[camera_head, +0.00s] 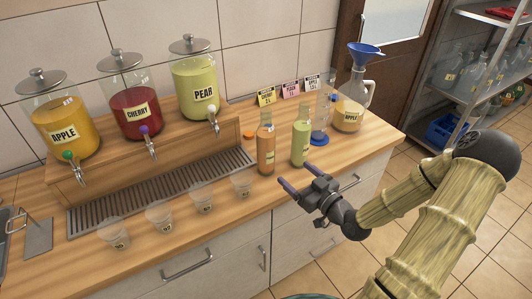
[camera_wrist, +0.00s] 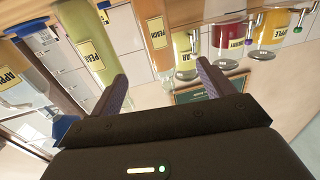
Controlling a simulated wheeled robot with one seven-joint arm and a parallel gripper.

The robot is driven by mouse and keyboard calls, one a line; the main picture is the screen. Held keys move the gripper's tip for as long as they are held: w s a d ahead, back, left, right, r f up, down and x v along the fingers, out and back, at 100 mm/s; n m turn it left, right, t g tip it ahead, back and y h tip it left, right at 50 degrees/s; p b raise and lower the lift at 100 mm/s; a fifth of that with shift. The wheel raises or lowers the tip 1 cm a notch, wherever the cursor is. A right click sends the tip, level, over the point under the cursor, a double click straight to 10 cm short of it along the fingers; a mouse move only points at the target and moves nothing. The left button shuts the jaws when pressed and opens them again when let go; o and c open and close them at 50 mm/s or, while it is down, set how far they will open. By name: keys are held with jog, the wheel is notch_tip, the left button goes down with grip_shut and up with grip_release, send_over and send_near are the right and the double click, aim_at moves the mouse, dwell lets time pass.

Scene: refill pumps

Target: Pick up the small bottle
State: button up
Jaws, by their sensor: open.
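Two slim bottles stand upright near the counter's front right: an orange-filled bottle (camera_head: 266,148) and a pale green-filled bottle (camera_head: 301,143). I cannot tell which one the task calls small. My gripper (camera_head: 296,176) is open and empty, in front of the two filled bottles and apart from them. In the wrist view, the green bottle (camera_wrist: 96,62) shows by the left finger and the orange bottle (camera_wrist: 156,32) shows ahead, between the fingertips (camera_wrist: 162,72).
Apple (camera_head: 62,125), cherry (camera_head: 136,108) and pear (camera_head: 197,82) dispensers stand on a wooden step behind a drip grate (camera_head: 160,190). Several clear cups (camera_head: 160,215) line the front. A jug (camera_head: 349,112) with a blue funnel (camera_head: 365,52) and small cards (camera_head: 290,89) stand behind the bottles.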

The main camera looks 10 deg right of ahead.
aim_at(271, 152)
jog(key=p+x, duration=0.3)
jog(key=x, duration=0.9)
jog(key=shift+w+a+f, duration=0.1)
jog(key=shift+w+a+p, duration=0.15)
jog(key=shift+w+p, duration=0.2)
jog(key=shift+w, duration=0.1)
jog(key=p+x, duration=0.1)
jog(key=x, duration=0.3)
jog(key=shift+w, duration=0.2)
jog(key=c, duration=1.6)
jog(key=shift+c, duration=0.2)
